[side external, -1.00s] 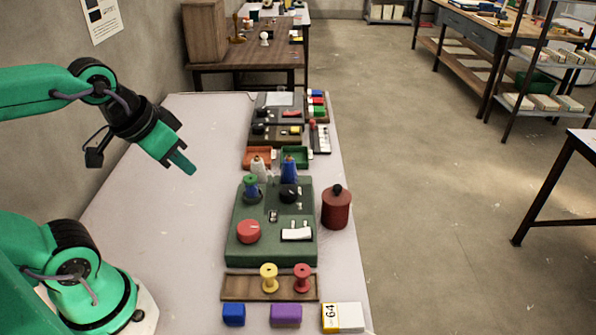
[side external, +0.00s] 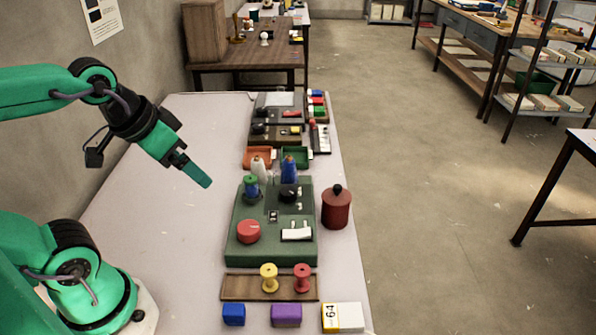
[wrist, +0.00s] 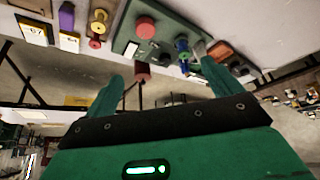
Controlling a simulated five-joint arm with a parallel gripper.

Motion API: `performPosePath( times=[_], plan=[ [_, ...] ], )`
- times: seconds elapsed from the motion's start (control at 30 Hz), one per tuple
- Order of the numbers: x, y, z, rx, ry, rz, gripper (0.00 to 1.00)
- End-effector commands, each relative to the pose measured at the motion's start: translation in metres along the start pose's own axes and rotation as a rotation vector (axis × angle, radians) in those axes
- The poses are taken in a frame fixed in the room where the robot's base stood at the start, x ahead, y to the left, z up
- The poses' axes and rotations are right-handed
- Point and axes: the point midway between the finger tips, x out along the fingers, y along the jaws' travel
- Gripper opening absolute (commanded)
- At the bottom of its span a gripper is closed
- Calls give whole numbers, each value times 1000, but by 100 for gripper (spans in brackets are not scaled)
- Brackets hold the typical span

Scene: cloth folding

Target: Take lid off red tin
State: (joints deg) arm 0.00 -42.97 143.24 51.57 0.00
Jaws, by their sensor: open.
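The red tin (side external: 336,211) stands upright at the right edge of the table, beside the green panel. Its lid (side external: 336,194) with a black knob sits on top. In the wrist view the tin (wrist: 142,71) shows small between my fingers. My gripper (side external: 207,184) is in the air to the left of the panel, well apart from the tin. In the wrist view its two green fingers (wrist: 160,68) are spread with nothing between them.
The green panel (side external: 240,256) with a red knob, switches and spools lies between my gripper and the tin. A wooden strip (side external: 240,287) with yellow and red spools is in front. Orange (side external: 257,157) and green trays are behind. The table's left side is clear.

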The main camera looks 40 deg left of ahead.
Motion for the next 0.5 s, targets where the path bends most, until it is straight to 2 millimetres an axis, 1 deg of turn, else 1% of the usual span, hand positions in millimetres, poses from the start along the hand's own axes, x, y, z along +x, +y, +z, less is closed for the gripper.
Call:
performPosePath(
  times=[0.17,0.27,0.37,0.5],
  plan=[
    [0,1,-5,0,-6,2,91],
    [0,2,-12,-1,-19,4,91],
    [0,4,-24,-1,-38,7,91],
    [3,8,-46,-1,-72,13,91]
  ],
)
